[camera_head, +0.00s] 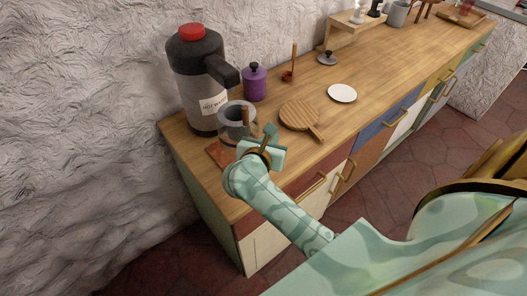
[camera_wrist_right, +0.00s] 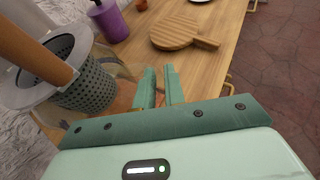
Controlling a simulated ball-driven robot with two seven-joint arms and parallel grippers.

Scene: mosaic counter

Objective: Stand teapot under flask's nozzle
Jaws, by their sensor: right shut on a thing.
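The flask (camera_head: 195,85) is a tall dark and grey jug with a red top and a white label, standing at the counter's left end. Its black nozzle (camera_head: 226,73) points right. The teapot (camera_head: 237,124), clear with a grey perforated strainer and a wooden piece rising from it, is just in front of the flask, below the nozzle in the picture. It also shows at the left of the right wrist view (camera_wrist_right: 88,85). My right gripper (camera_head: 268,140) is shut at the teapot's near side; the see-through part between its fingers (camera_wrist_right: 161,90) is hard to make out. My left gripper is out of view.
A reddish-brown board (camera_head: 218,153) lies at the counter's left front edge. A purple canister (camera_head: 255,84) stands behind; a round slatted board (camera_head: 299,115) and white plate (camera_head: 342,93) lie to the right. Bare counter (camera_head: 340,122) lies between board and plate.

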